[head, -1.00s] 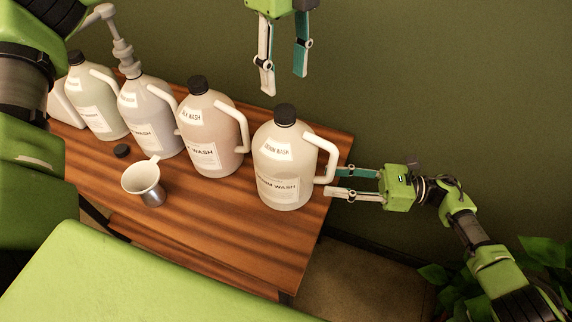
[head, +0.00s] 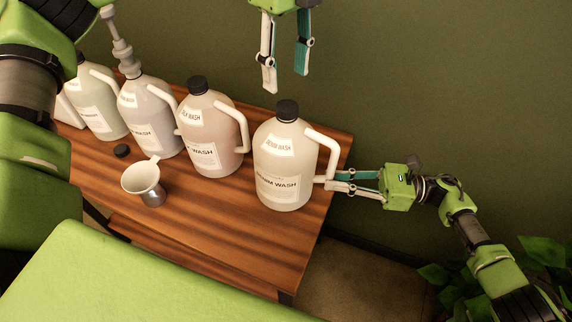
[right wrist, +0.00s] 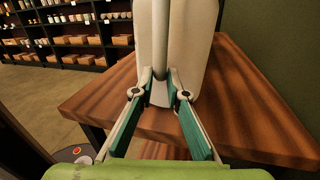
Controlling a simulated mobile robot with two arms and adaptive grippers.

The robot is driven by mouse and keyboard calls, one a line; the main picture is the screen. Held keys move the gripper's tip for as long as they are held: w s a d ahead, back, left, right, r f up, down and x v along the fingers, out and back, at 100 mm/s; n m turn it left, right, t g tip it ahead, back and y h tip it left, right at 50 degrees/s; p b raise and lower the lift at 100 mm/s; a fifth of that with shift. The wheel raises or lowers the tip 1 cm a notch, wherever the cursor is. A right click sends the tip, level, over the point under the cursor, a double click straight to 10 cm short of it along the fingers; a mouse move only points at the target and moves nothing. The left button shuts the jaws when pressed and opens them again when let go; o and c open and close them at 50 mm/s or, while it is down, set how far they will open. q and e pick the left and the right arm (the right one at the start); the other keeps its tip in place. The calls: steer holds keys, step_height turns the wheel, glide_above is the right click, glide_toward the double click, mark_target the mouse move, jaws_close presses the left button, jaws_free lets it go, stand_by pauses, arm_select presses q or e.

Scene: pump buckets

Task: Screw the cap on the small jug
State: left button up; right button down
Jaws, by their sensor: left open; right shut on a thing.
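The cream jug (head: 285,160) labelled as a denim wash stands upright at the table's right end, with a black cap (head: 287,110) on its neck. How tightly the cap sits cannot be seen. My right gripper (head: 330,181) is shut on this jug's handle (head: 322,142) near its lower end. In the right wrist view the fingers close on the handle (right wrist: 160,35). My left gripper (head: 285,80) is open and empty, pointing down, above the capped jug in the picture and apart from it.
A pinkish jug (head: 212,135), a grey jug with a pump (head: 125,50) and a pale green jug (head: 97,110) stand to the left. A loose black cap (head: 121,151) and a white funnel (head: 141,177) in a metal cup are on the wooden table (head: 235,220).

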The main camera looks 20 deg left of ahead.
mark_target(286, 107)
arm_select(q)
steer(key=shift+s+f, duration=0.1)
steer(key=shift+f, duration=3.9)
arm_select(e)
steer(key=shift+s+f, duration=0.2)
steer(key=shift+f, duration=0.2)
